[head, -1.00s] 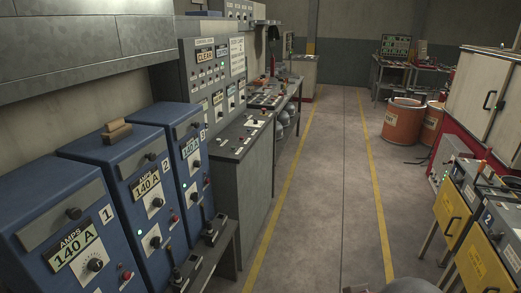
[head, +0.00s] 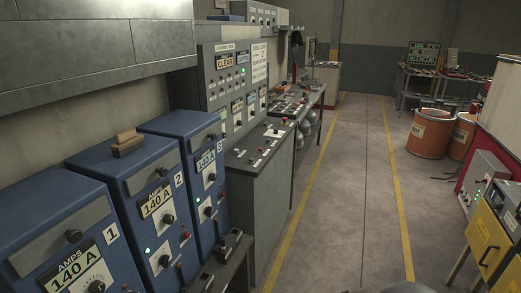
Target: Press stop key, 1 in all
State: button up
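No key marked stop can be read at this size. Red buttons show on the blue cabinet numbered 2 (head: 150,172) and on the blue cabinet numbered 3 (head: 188,128), at the left. A grey control console (head: 245,165) with small keys on its sloped top stands beyond them. Behind it is a tall grey panel (head: 207,72) with a CLEAR sign and rows of small controls. I cannot tell which key is the stop key. My gripper is not in view.
A blue cabinet numbered 1 (head: 48,225) stands at the near left. A clear aisle (head: 350,190) runs between yellow floor lines. Orange drums (head: 428,133) and yellow-fronted units (head: 487,240) stand at the right. A workbench (head: 310,97) lies beyond the console.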

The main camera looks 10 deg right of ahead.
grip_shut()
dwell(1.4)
